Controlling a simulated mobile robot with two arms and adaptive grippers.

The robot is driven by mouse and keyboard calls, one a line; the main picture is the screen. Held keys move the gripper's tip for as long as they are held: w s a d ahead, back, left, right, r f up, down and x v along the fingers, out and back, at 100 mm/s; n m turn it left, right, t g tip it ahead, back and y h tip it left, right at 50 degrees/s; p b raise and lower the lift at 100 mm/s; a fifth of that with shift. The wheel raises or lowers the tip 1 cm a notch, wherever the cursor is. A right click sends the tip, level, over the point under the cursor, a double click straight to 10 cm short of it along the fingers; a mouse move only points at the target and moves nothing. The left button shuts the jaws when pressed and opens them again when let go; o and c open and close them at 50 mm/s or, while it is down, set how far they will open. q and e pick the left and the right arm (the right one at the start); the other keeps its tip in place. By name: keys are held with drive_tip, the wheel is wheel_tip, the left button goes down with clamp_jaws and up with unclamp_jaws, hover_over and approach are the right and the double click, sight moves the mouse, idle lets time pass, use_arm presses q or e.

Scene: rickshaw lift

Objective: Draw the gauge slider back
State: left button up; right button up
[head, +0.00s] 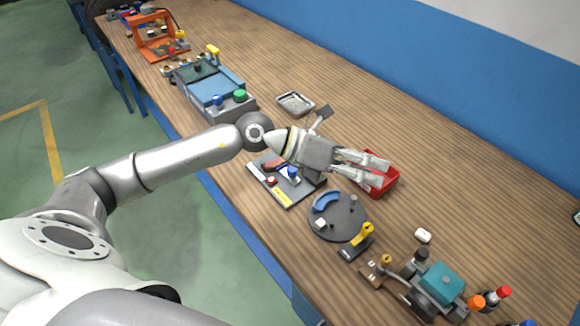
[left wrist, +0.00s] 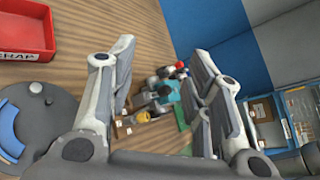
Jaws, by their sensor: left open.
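I cannot tell for certain which part is the gauge slider. A teal-topped fixture (head: 442,281) with dark, orange and red knobs stands at the lower right. It also shows, small, beyond and between the fingers in the left wrist view (left wrist: 170,95). My left gripper is open and empty, with its fingers above the red tray in the head view. My right gripper is not in view.
The red tray (head: 391,184), marked SCRAP in the left wrist view (left wrist: 22,42), and a dark round disc (head: 345,222) with a blue arc lie near the gripper. A yellow-handled clamp (head: 362,236) stands before the fixture. Bare wood is free toward the blue wall.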

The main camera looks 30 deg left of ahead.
use_arm(q)
drive_tip(key=w+a+f+m+g+y, duration=0.1)
drive_tip(key=w+a+f+m+y, duration=0.1)
drive_tip(key=a+f+y, duration=0.5)
drive_tip(key=y, duration=0.4)
approach(291, 169)
drive_tip(key=shift+g, duration=0.5)
drive_tip(key=p+x, duration=0.1)
drive_tip(key=x, duration=0.4)
drive_tip(key=p+x, duration=0.1)
drive_tip(key=x, duration=0.1)
drive_tip(key=shift+w+d+f+p, duration=0.1)
drive_tip(key=shift+w+f+p, duration=0.15)
drive_tip(key=shift+w, duration=0.25)
drive_tip(key=shift+w+d+f, duration=0.1)
drive_tip(key=shift+w+f, duration=0.05)
drive_tip(key=shift+f, duration=0.4)
clamp_jaws()
